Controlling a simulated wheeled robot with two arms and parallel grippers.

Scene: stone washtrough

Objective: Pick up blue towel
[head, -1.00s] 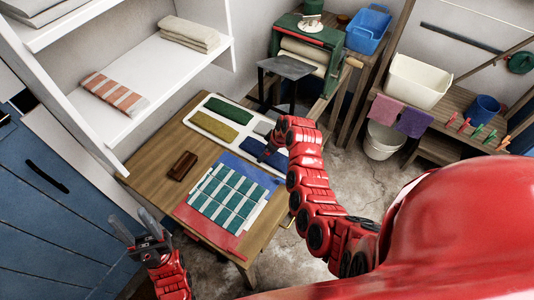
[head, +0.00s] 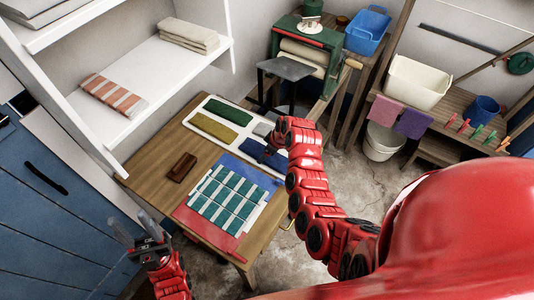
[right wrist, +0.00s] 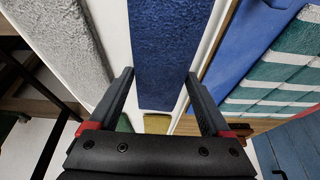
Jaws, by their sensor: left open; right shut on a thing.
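The dark blue towel (head: 252,149) is at the right end of the white tray (head: 234,139) on the wooden table, partly hidden by my right arm. In the right wrist view the blue towel (right wrist: 163,50) runs between the two fingers of my right gripper (right wrist: 161,75), which is shut on it. Whether the towel is clear of the tray is hard to tell. My left gripper (head: 131,224) is open and empty, off the table's front left corner.
A green towel (head: 228,110), an olive towel (head: 213,127) and a grey towel (head: 262,130) lie nearby on the tray. A teal-and-white gridded cloth (head: 228,198) lies in front. A brown wooden block (head: 182,167) sits at the left. A white shelf (head: 170,75) stands behind.

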